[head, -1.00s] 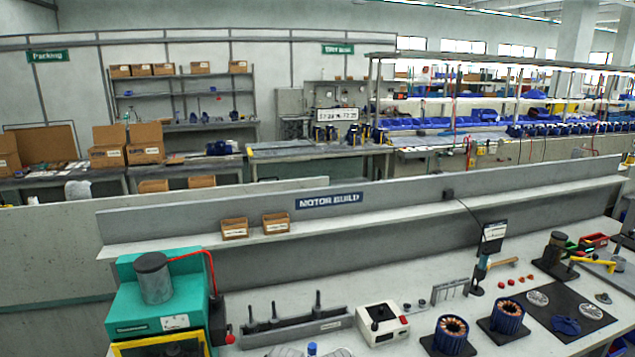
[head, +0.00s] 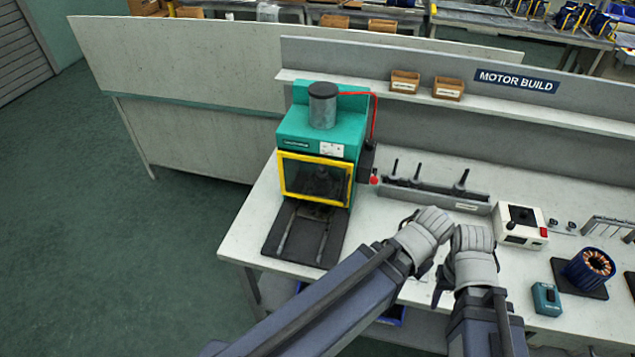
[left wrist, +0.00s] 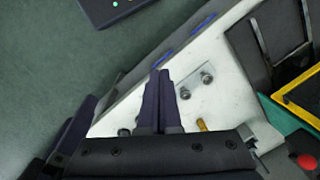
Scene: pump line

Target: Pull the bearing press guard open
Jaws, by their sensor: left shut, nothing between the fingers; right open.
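The bearing press (head: 300,130) is a teal machine with a grey cylinder on top, at the left end of the bench. Its guard (head: 316,203), a yellow frame with a dark window, stands across the press front. In the left wrist view the guard (left wrist: 290,98) shows at the right edge. My left gripper (left wrist: 162,75) is shut and empty over the white bench top, apart from the guard. In the head view its fingers are mostly hidden by my wrist. My right gripper (head: 440,288) is open and empty, right of the press near the bench's front edge.
A black base plate (head: 277,232) with rails lies before the guard. A red button (head: 375,180) sits at the press's right side. A grey rack with pins (head: 440,192), a white box (head: 520,222) and a teal device (head: 546,300) stand to the right. Left of the bench is open floor.

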